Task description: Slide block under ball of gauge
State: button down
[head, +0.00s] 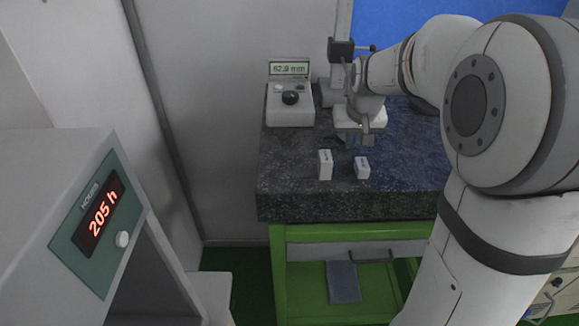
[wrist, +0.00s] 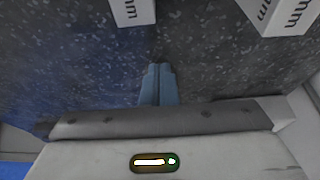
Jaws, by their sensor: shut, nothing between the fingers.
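Two white gauge blocks stand on the dark granite slab: a taller one on the left (head: 325,165) and a shorter one on the right (head: 362,168). In the wrist view, two blocks with "mm" markings show at the top edge, cut off, one near the middle (wrist: 132,12) and one at the right (wrist: 276,14). My gripper (head: 357,142) is just behind the blocks, pointing down. Its blue fingers (wrist: 159,68) are together and empty, apart from both blocks. The gauge (head: 341,50) stands behind my wrist, partly covered; its ball cannot be made out.
A readout box (head: 290,105) with a dark knob stands at the slab's back left; its display seems to read 62.9 mm. The slab (head: 290,180) rests on a green bench (head: 279,265). A cabinet (head: 70,170) showing 205 h is at the left. The slab's front left is clear.

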jog(key=shift+w+p, duration=1.05)
jog(key=shift+w, duration=2.65)
jog(key=shift+s+p+v, duration=0.25)
jog(key=shift+p+v, duration=0.6)
jog(key=shift+v, duration=1.45)
jog(key=shift+f, duration=0.15)
jog(key=s+a+f, duration=0.1)
jog(key=s, duration=3)
jog(key=shift+g+b, duration=0.3)
jog(key=shift+b, duration=0.15)
